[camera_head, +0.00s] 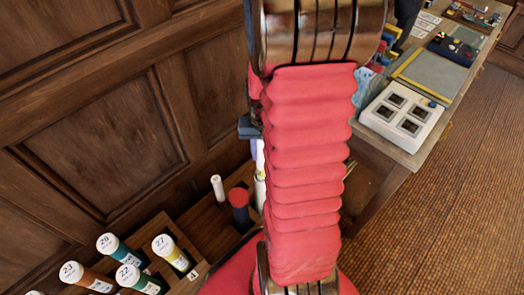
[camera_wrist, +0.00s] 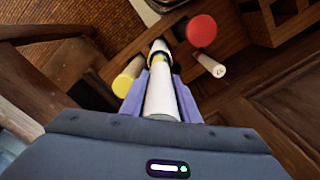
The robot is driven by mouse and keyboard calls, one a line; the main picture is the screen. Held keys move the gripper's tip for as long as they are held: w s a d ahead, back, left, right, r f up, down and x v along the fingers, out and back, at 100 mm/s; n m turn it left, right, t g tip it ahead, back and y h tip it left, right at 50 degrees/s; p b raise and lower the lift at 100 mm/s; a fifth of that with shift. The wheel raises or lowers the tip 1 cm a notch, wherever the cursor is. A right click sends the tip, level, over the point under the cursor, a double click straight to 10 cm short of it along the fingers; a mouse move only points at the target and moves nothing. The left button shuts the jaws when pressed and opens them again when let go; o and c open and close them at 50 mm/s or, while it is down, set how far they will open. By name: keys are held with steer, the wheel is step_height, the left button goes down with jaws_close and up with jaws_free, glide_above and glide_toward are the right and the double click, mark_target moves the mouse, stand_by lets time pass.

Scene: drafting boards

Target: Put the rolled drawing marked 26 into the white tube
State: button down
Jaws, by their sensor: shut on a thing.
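My gripper (camera_wrist: 161,88) has its purple fingers shut on a white rolled drawing (camera_wrist: 160,102) in the wrist view. Its number cannot be read. The roll points away from the wrist toward a white tube (camera_wrist: 158,46). Their ends overlap in the picture, and I cannot tell whether the roll is above the mouth or inside it. In the head view, my red arm hides most of the gripper. A strip of the white roll (camera_head: 260,154) shows at the arm's left edge, above the partly hidden white tube (camera_head: 259,188).
A red-capped tube (camera_head: 239,207) and a thin white roll (camera_head: 218,188) stand left of the white tube. A wooden rack (camera_head: 195,271) at lower left holds several numbered rolls. A yellow-ended cylinder (camera_wrist: 127,82) is close beside the gripper. A worktable (camera_head: 405,158) stands at right.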

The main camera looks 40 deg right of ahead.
steer(key=c, duration=1.3)
jaws_free()
step_height(320, 180, up, 14)
steer(key=shift+f, duration=0.15)
stand_by(1.0)
